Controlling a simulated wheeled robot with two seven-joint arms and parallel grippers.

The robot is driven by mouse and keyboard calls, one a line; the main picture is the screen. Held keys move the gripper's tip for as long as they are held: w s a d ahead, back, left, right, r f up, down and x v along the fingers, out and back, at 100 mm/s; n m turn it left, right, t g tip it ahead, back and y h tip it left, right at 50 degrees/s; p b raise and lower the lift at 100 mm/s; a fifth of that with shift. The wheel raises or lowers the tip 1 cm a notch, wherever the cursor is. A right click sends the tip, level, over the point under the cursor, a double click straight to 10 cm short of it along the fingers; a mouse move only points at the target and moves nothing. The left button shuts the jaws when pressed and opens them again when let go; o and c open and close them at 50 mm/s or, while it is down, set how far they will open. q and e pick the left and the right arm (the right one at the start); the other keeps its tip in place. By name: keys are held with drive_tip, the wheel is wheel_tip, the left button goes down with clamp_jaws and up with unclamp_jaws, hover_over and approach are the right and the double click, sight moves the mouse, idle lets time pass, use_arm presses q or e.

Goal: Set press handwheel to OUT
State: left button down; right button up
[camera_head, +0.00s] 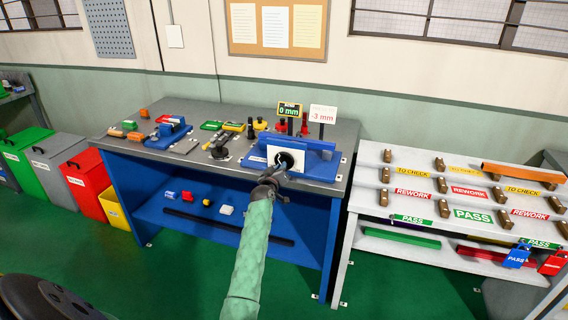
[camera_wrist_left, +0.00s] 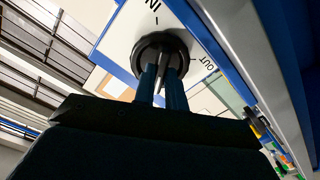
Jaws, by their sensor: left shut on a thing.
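The press (camera_head: 330,166) is a blue fixture with a white front plate at the right end of the workbench. Its black handwheel (camera_head: 289,160) sits on that plate. In the left wrist view the handwheel (camera_wrist_left: 160,48) is close, with the marks IN above it and OUT to its lower right on the white plate (camera_wrist_left: 124,45). My left gripper (camera_head: 280,171) is at the handwheel. In the left wrist view its two fingers (camera_wrist_left: 162,80) are shut on the wheel's grip, partly hiding it. I cannot tell which mark the wheel points to. My right gripper is not in view.
Signs reading 0 mm (camera_head: 289,110) and -3 mm (camera_head: 322,115) stand behind the press. Small parts and another blue fixture (camera_head: 168,134) occupy the bench (camera_head: 232,171) to the left. A grey sorting rack (camera_head: 368,183) stands close on the right.

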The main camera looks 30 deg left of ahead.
use_arm(q)
drive_tip(key=n+p, duration=0.1)
drive_tip(key=n, duration=0.2)
drive_tip(key=shift+f+n, duration=0.15)
drive_tip(key=shift+n, duration=0.15)
drive_tip(key=shift+n+p, duration=0.8)
drive_tip(key=shift+n, duration=1.5)
